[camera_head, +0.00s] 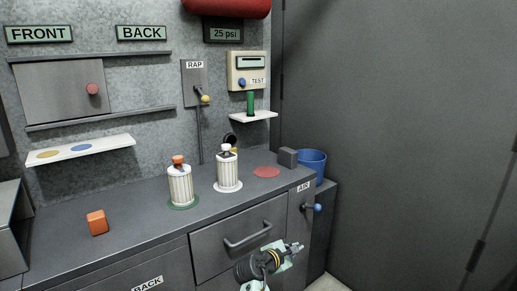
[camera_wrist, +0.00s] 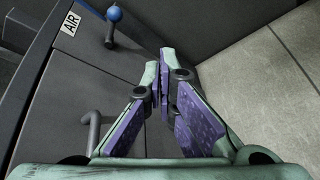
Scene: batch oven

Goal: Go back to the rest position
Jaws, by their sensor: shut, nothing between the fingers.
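My gripper (camera_head: 296,247) is in front of the grey cabinet, below the counter top, near the lower right end of the drawer. In the wrist view its green fingers with purple pads (camera_wrist: 160,75) meet at the tips, with nothing visible between them. The drawer handle (camera_head: 247,237) is to its left in the head view and shows at the lower left of the wrist view (camera_wrist: 92,130). The blue-tipped AIR lever (camera_head: 313,207) is above and right of my gripper, apart from it.
The counter (camera_head: 140,213) holds an orange block (camera_head: 97,222), two white ribbed canisters (camera_head: 181,188) (camera_head: 229,174), a red disc (camera_head: 267,171) and a small grey block (camera_head: 288,157). A blue bin (camera_head: 312,163) stands at the right end. Open floor (camera_wrist: 270,85) lies right of the cabinet.

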